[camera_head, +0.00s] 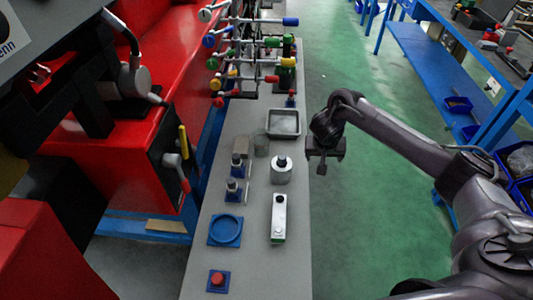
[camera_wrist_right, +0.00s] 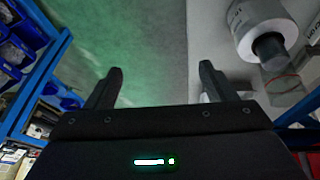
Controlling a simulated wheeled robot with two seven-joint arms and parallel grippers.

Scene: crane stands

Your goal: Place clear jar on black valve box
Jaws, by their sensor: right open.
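The clear jar (camera_head: 261,143) stands on the grey bench, left of the white canister with a dark knob (camera_head: 281,172). In the right wrist view the jar (camera_wrist_right: 284,84) is at the right edge, see-through, beside the canister (camera_wrist_right: 263,30). I cannot clearly pick out a black valve box; a small grey-brown box (camera_head: 241,146) stands just left of the jar. My right gripper (camera_head: 323,164) is open and empty beyond the bench's right edge, over the green floor. Its two fingers show apart (camera_wrist_right: 160,85) in the wrist view. My left gripper is not in view.
The bench (camera_head: 255,270) also holds a grey tray (camera_head: 284,123), a white box (camera_head: 278,220), a blue dish (camera_head: 225,230) and a red button (camera_head: 217,279). Coloured valve pipes (camera_head: 250,50) rise at the back. Red machinery (camera_head: 140,160) borders the left; blue shelving (camera_head: 440,60) stands right.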

